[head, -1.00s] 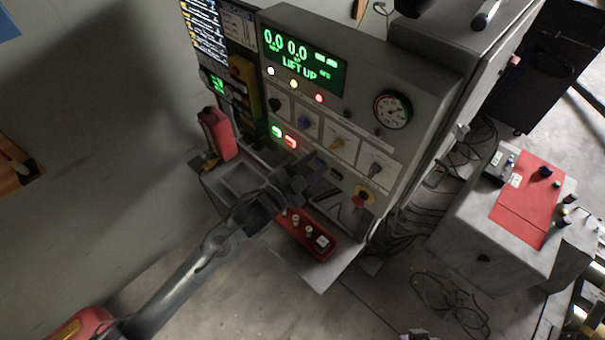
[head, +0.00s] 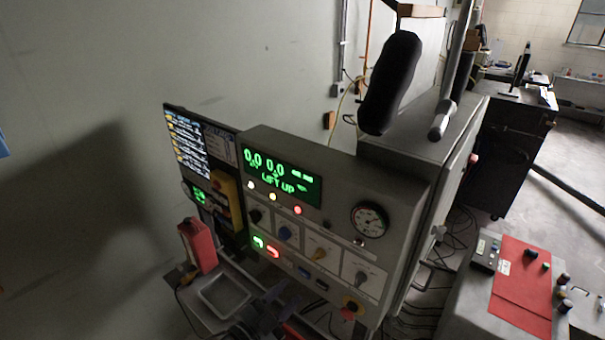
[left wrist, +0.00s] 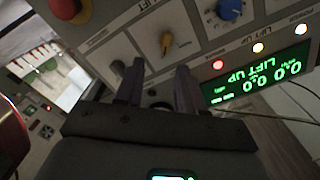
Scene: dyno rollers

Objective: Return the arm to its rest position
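My left gripper (head: 268,312) is at the bottom edge of the head view, dark and partly cut off, in front of the lower part of the control console (head: 400,195). In the left wrist view, the two fingers of my left gripper (left wrist: 158,82) stand apart with nothing between them, so it is open. They point toward the console face, near a yellow knob (left wrist: 168,44) and a blue knob (left wrist: 230,10). I cannot tell whether they touch the panel. Most of my left arm is outside the head view. My right gripper is not in view.
The console's green display (head: 281,176) reads "LIFT UP". A gauge (head: 369,219), lit buttons and a red stop button (head: 352,306) are on its face. A red handheld unit (head: 198,246) stands beside a grey tray (head: 224,294). A red-topped box (head: 522,285) is at right.

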